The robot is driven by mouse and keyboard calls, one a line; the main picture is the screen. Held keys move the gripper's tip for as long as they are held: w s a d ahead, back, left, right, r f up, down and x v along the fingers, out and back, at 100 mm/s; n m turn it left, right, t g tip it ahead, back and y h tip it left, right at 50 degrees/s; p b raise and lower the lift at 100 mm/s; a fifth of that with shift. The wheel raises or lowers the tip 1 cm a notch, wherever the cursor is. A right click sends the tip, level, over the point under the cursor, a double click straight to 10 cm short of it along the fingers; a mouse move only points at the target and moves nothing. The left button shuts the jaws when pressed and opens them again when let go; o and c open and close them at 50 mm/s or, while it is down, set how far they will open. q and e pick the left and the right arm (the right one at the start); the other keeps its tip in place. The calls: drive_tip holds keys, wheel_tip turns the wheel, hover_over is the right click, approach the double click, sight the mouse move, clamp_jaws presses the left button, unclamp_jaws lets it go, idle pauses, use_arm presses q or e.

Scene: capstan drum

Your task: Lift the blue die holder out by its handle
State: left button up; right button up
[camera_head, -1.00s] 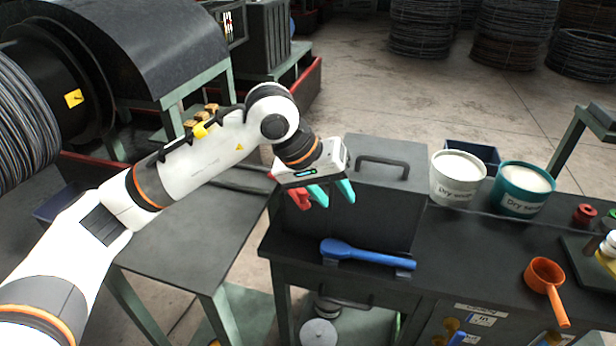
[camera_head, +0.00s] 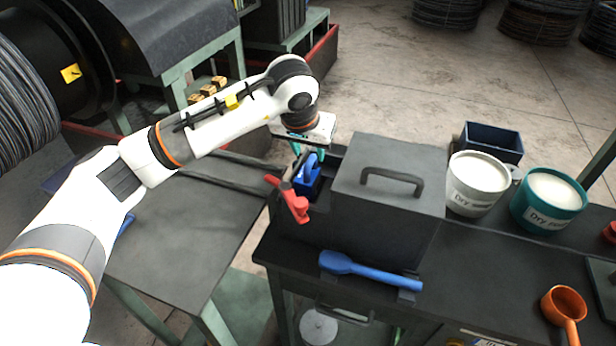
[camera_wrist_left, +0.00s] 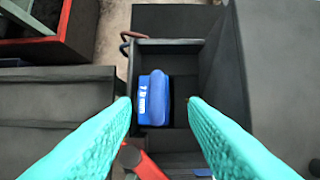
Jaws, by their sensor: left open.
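The blue die holder (camera_head: 308,180) sits in an open compartment of the dark box (camera_head: 335,225), beside the box's lidded part. Its rounded handle shows on top. In the left wrist view the blue die holder (camera_wrist_left: 153,98) lies in the compartment, ahead of and between my fingertips. My left gripper (camera_head: 309,158) is open above the compartment, close to the holder; in the head view its fingers are partly hidden. The teal fingers (camera_wrist_left: 160,103) are spread wide in the wrist view with nothing gripped. My right gripper is not in view.
A red clamp-like part (camera_head: 290,200) stands at the compartment's near edge. The box's lid (camera_head: 390,175) with its black handle is just right. A blue scoop (camera_head: 368,272) lies in front. White (camera_head: 478,185) and teal (camera_head: 548,200) buckets stand further right.

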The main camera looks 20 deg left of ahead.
sight(310, 159)
use_arm(q)
drive_tip(key=shift+w+f, duration=0.2)
drive_tip(key=shift+f, duration=0.1)
drive_tip(key=shift+w+f+p, duration=0.15)
drive_tip(key=shift+f+p, duration=0.1)
drive_tip(key=shift+p, duration=0.1)
drive_tip(key=p+x, duration=0.2)
drive_tip(key=x, duration=0.2)
drive_tip(key=shift+a+f, duration=0.2)
drive_tip(key=shift+f, duration=0.15)
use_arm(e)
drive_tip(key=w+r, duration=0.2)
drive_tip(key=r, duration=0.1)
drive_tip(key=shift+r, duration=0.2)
use_arm(q)
drive_tip(key=c, duration=0.9)
drive_tip(key=shift+w, duration=0.15)
clamp_jaws()
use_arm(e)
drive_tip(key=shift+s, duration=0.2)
